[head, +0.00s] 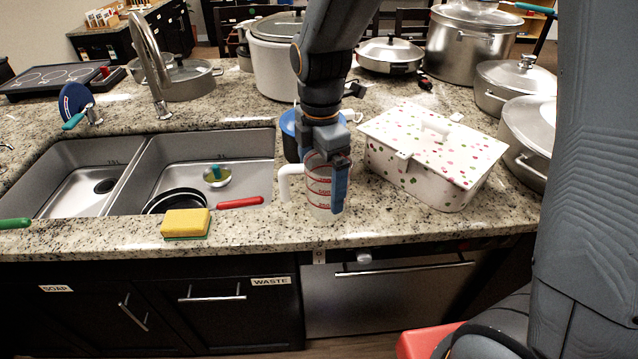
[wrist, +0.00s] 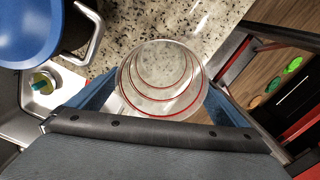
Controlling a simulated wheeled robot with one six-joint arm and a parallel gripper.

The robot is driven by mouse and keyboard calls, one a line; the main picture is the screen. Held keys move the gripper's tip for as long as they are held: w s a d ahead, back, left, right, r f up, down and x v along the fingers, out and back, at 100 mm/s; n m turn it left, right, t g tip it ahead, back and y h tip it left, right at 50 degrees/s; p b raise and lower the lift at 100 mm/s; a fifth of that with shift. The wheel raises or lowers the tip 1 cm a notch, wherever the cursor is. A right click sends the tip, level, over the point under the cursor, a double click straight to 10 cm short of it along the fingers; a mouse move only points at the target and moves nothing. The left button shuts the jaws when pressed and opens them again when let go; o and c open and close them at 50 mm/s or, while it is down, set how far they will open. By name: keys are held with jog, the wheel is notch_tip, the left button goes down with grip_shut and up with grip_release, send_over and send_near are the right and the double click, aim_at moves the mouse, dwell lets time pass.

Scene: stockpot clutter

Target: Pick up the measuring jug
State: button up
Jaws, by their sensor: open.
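The measuring jug (head: 318,186) is clear with red markings and a white handle on its left. It stands upright on the granite counter near the front edge, right of the sink. In the wrist view I look down into the jug (wrist: 163,80), with its red rings showing. My gripper (head: 338,185) is over the jug from above, with one blue finger in front of its right side. In the wrist view the blue fingers lie on either side of the jug, apart. The far finger is mostly hidden in the head view.
A blue-lidded pot (head: 290,135) stands close behind the jug. A spotted white box (head: 432,155) is just right. The double sink (head: 128,170) is left, with a yellow sponge (head: 186,223) on its front ledge. Several steel pots fill the back right.

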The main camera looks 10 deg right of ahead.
jog(key=c, duration=1.2)
